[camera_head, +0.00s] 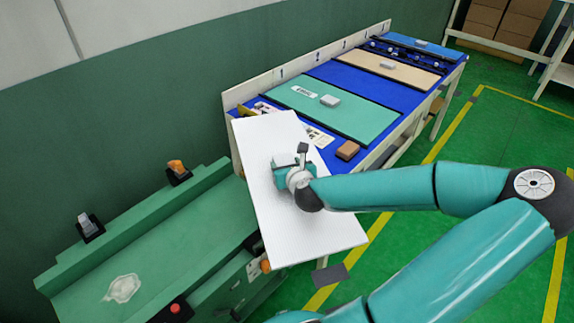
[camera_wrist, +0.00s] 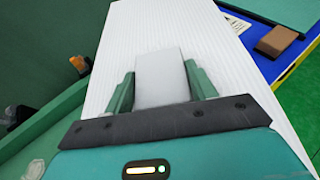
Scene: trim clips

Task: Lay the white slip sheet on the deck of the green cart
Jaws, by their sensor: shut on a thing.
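The white slip sheet (camera_head: 311,232) is a broad, flat, finely ribbed panel. My gripper (camera_head: 286,174) is over its middle, shut on a pale grip block on the sheet's upper face; the block (camera_wrist: 160,72) shows between the green fingers in the wrist view. The sheet (camera_wrist: 225,75) fills the centre of that view. In the head view it overlaps the right part of the green cart (camera_head: 185,222) and the near left corner of the blue-topped bench. I cannot tell whether it touches either. The sheet hides the cart's right end.
The cart carries an orange clip (camera_head: 177,168), a grey clip (camera_head: 85,222), a pale patch (camera_head: 122,288) and a red button (camera_head: 175,308). The bench (camera_head: 325,155) holds a teal panel (camera_head: 345,112), a tan panel (camera_head: 385,68) and a brown block (camera_head: 347,150). A wall stands behind.

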